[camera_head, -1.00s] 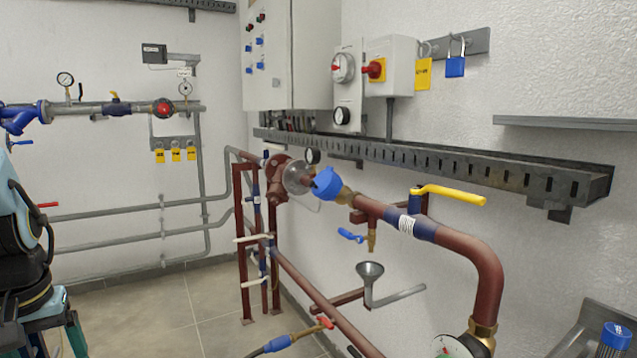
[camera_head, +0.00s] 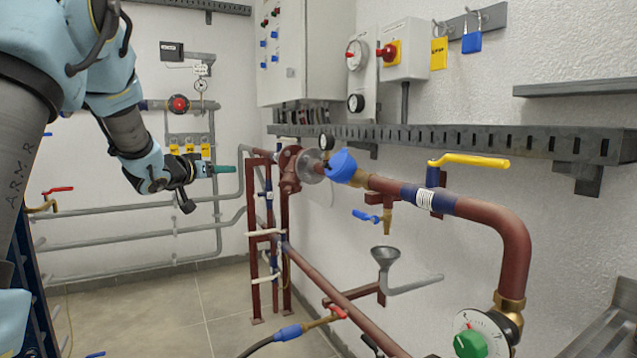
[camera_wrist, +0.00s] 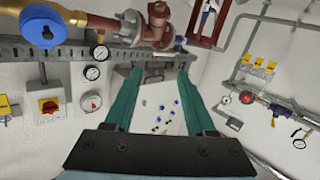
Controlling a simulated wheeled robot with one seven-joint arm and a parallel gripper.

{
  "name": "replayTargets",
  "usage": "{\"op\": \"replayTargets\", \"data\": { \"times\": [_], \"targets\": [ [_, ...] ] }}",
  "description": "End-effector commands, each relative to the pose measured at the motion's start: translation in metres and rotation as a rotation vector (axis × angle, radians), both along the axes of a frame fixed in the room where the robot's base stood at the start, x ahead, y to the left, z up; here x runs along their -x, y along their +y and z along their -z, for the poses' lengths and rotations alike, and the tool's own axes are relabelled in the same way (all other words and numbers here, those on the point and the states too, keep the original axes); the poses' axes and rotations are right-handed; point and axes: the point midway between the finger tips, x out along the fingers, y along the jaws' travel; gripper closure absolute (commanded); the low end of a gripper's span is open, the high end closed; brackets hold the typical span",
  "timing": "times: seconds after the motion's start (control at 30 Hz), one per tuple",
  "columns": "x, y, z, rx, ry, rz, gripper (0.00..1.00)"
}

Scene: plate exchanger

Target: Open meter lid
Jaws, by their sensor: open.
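The meter with its blue round lid (camera_head: 343,166) sits on the brown pipe at the middle of the head view, beside a grey flange. The lid looks shut, as no dial shows. In the wrist view the blue lid (camera_wrist: 43,30) is at the upper left, with a small knob on it. My gripper (camera_head: 232,169) is left of the meter in the head view, well apart from it. In the wrist view my gripper (camera_wrist: 160,72) has its two green fingers spread, with nothing between them.
A slotted cable tray (camera_head: 450,138) runs along the wall above the pipe. A yellow-handled valve (camera_head: 470,161) and a funnel (camera_head: 384,258) stand right of the meter. A red-brown frame (camera_head: 265,240) stands behind it. A grey cabinet (camera_head: 300,50) hangs above.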

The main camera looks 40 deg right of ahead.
Motion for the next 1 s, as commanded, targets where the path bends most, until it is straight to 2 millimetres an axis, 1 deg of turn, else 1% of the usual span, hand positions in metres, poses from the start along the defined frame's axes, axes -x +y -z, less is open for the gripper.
{"op": "replayTargets", "data": {
  "times": [0.03,0.1,0.2,0.3,0.4,0.47,0.57,0.8,0.9,1.0],
  "targets": [
    [0.014,-0.040,0.004,0.042,-0.027,0.132,0.45],
    [0.038,-0.079,-0.002,0.088,-0.041,0.298,0.45],
    [0.071,-0.115,-0.004,0.121,-0.035,0.484,0.45],
    [0.091,-0.132,-0.004,0.131,-0.021,0.592,0.45],
    [0.100,-0.141,-0.005,0.134,-0.013,0.635,0.45],
    [0.101,-0.146,-0.006,0.134,-0.012,0.640,0.45],
    [0.101,-0.159,-0.006,0.134,-0.012,0.639,0.45],
    [0.100,-0.204,-0.006,0.134,-0.013,0.637,0.45],
    [0.100,-0.221,-0.007,0.135,-0.013,0.637,0.45],
    [0.099,-0.233,-0.007,0.134,-0.014,0.635,0.45]
  ]
}}
